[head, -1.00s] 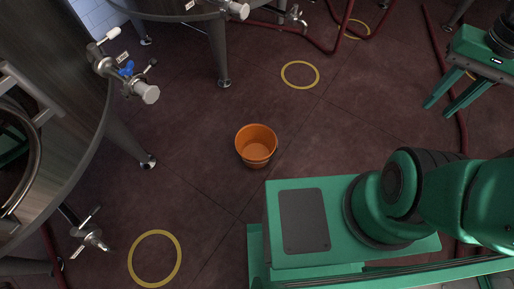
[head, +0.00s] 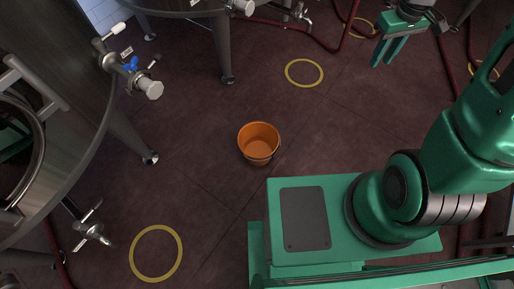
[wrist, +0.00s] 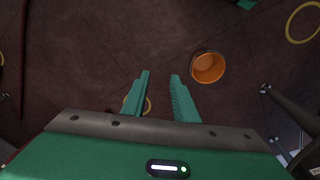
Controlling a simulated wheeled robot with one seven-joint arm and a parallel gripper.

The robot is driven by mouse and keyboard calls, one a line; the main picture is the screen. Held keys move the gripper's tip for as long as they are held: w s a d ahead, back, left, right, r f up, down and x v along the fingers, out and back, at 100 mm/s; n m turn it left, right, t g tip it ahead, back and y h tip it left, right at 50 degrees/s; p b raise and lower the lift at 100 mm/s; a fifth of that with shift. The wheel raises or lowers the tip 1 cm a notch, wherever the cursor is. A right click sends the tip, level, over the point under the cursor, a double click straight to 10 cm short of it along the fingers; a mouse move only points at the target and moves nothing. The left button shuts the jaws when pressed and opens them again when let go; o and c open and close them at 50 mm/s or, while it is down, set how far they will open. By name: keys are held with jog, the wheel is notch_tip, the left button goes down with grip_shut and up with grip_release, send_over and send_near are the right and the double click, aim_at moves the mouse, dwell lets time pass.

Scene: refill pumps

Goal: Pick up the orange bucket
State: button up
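The orange bucket (head: 259,144) stands upright on the dark red floor, in the middle of the head view, and looks empty. In the wrist view the bucket (wrist: 207,67) is just beyond and to the right of my fingers. My gripper (head: 388,52) is at the upper right of the head view, well away from the bucket and above the floor. In the wrist view my gripper (wrist: 159,76) has its two green fingers apart with nothing between them.
Steel tanks with legs and valves (head: 140,82) stand at the left and top. Dark red hoses (head: 330,45) lie at the upper right. Yellow rings (head: 156,253) mark the floor. The floor around the bucket is clear.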

jog(key=w+a+f+n+y, duration=0.1)
jog(key=w+a+f+n, duration=0.3)
jog(key=f, duration=0.6)
jog(key=w+a+f+n, duration=0.2)
jog(key=w+a+f, duration=0.4)
jog(key=f, duration=0.4)
jog(key=w+a+f+n+y, duration=0.1)
jog(key=w+a+f+n, duration=0.2)
jog(key=a+f, duration=0.45)
jog(key=n+y, duration=0.3)
jog(key=n, duration=0.3)
send_near(258, 159)
jog(key=f, duration=0.1)
jog(key=shift+t, duration=0.4)
jog(key=shift+d+x, duration=0.2)
jog(key=shift+x, duration=5.2)
jog(key=shift+s+f, duration=0.1)
grip_shut()
